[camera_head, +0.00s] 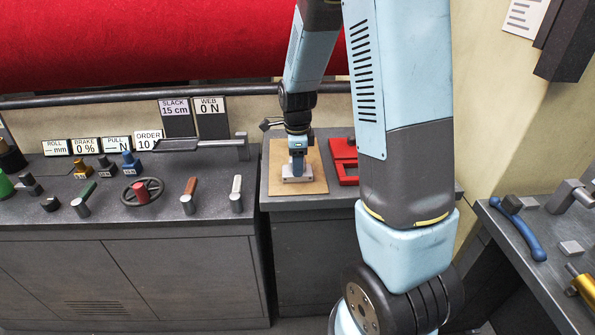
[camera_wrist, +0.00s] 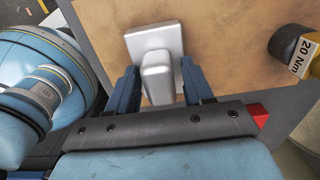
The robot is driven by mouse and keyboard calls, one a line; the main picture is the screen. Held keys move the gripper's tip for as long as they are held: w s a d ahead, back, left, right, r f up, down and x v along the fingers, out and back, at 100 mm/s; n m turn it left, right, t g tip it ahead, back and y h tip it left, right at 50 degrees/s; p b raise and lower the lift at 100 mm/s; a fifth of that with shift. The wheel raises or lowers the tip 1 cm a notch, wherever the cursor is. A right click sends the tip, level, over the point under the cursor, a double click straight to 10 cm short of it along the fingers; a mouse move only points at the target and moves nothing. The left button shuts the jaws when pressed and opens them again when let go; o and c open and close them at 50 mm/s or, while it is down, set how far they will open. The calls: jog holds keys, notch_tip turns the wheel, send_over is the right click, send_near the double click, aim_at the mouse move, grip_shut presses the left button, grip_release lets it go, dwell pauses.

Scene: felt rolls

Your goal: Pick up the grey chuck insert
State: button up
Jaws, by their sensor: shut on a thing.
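The grey chuck insert (camera_wrist: 154,42) is a pale block with a raised grip, at the upper middle of the wrist view. It is over the brown board, and I cannot tell whether it touches it. My gripper (camera_wrist: 160,84) has its two blue fingers on either side of the raised grip and is shut on it. In the head view, my gripper (camera_head: 297,170) points down at the insert (camera_head: 299,180), whose pale base shows below the fingers. The fingers hide part of the insert there.
The brown board (camera_head: 275,185) lies on a dark cabinet. A red frame (camera_head: 343,152) is just right of it. A control desk (camera_head: 120,225) with levers stands to the left. A dark bench (camera_head: 530,285) with a blue handle (camera_head: 524,233) is at the right. A red roll (camera_head: 150,40) spans the back.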

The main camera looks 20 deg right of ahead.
jog(key=shift+s+f, duration=0.3)
jog(key=c, duration=0.6)
jog(key=shift+w+r, duration=0.1)
jog(key=shift+r, duration=0.1)
grip_shut()
jog(key=shift+w+r, duration=0.15)
jog(key=shift+r, duration=0.6)
jog(key=shift+r, duration=0.3)
jog(key=shift+r, duration=2.4)
